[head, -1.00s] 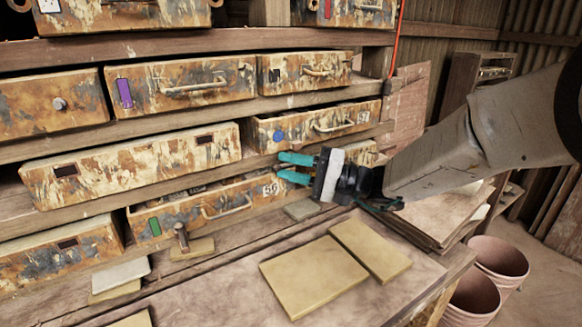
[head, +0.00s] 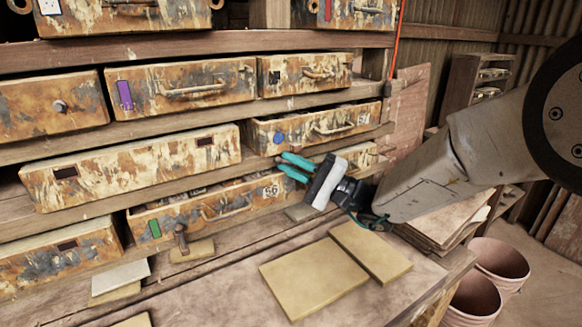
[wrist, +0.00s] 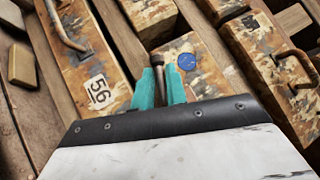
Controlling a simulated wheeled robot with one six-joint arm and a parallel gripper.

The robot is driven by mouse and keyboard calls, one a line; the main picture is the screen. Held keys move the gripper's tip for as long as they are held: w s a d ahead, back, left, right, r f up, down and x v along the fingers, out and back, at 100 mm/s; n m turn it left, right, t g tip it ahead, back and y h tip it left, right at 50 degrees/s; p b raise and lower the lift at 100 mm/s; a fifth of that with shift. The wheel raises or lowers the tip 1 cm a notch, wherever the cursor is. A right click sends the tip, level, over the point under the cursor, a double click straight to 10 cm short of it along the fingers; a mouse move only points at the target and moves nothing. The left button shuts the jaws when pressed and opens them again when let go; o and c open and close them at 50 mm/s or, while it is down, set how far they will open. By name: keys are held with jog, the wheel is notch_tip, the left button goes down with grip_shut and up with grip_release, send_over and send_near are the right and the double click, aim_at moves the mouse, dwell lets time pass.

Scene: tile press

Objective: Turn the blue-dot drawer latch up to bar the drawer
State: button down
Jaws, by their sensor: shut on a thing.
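The blue-dot drawer (head: 358,117) is in the right bay of the shelf, with a round blue dot (head: 279,138) at its front's left end. The blue dot also shows in the wrist view (wrist: 187,62), just beyond my fingertips. My gripper (head: 287,168) is in front of the shelf just below the dot, its teal fingers tilted up to the left. In the wrist view the fingers (wrist: 159,80) are shut on a dark metal latch (wrist: 157,60), whose thick dark end sticks out between them. In the head view the latch is hidden by the fingers.
Below is a drawer marked 56 (head: 270,191) with a green label (head: 155,228) and a bow handle. Another latch (head: 181,238) stands near it. Flat tiles (head: 313,275) lie on the bench. Pink buckets (head: 500,265) stand at the right.

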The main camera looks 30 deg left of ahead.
jog(key=shift+r+m+t+y, duration=0.25)
jog(key=shift+m+t+y, duration=0.15)
jog(key=shift+m+y, duration=0.5)
jog(key=shift+m, duration=0.3)
jog(key=c, duration=1.5)
grip_release()
jog(key=shift+d, duration=0.15)
jog(key=v, duration=0.7)
jog(key=shift+d+f, duration=0.1)
jog(key=shift+d, duration=0.2)
